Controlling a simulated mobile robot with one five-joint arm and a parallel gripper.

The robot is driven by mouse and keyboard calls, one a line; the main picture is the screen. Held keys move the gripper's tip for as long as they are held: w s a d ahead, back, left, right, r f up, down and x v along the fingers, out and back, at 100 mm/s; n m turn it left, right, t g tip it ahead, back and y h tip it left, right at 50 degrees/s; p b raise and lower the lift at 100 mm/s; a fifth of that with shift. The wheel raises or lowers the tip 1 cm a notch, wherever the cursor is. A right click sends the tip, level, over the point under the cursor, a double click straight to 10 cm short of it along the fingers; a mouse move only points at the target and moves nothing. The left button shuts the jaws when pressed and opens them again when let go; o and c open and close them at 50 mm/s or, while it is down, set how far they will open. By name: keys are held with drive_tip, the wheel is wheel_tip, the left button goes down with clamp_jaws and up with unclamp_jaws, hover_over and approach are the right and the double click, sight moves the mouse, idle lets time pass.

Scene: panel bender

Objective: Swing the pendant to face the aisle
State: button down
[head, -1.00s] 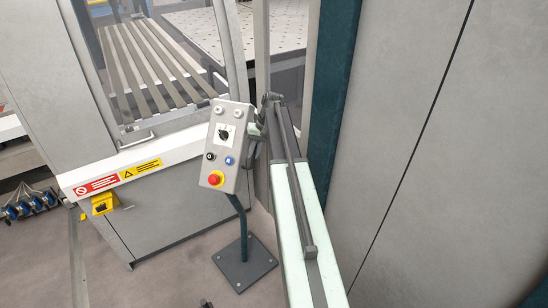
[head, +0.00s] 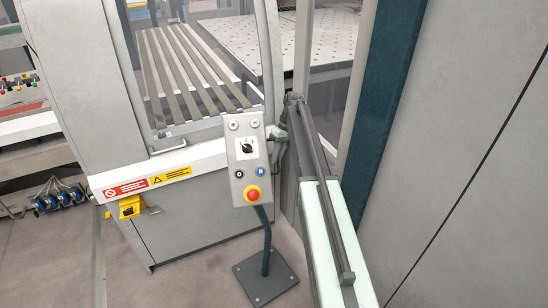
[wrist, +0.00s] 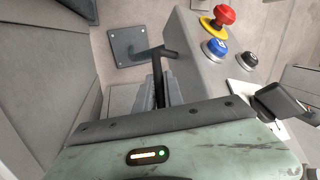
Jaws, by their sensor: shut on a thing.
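The pendant (head: 249,178) is a grey control box on a dark bent post, standing on a square floor plate (head: 266,277). Its face, toward me in the head view, has a black rotary knob, small buttons and a red emergency stop on yellow. My gripper (head: 279,136) is at the pendant's right side, near its upper half, shut on it.
A grey machine cabinet (head: 195,215) with warning labels and a yellow switch (head: 129,207) stands behind and left. A slatted table (head: 185,65) lies behind its window. A dark teal post (head: 370,130) and large grey panel (head: 460,150) border my arm on the right. Floor at lower left is open.

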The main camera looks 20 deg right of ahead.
drive_tip(key=shift+w, duration=0.15)
drive_tip(key=c, duration=1.7)
unclamp_jaws()
drive_tip(key=shift+w+f, duration=0.1)
drive_tip(key=shift+f, duration=0.1)
drive_tip(key=shift+r, duration=0.1)
drive_tip(key=p+v, duration=0.7)
drive_tip(key=shift+d+r, duration=0.1)
drive_tip(key=shift+r, duration=0.25)
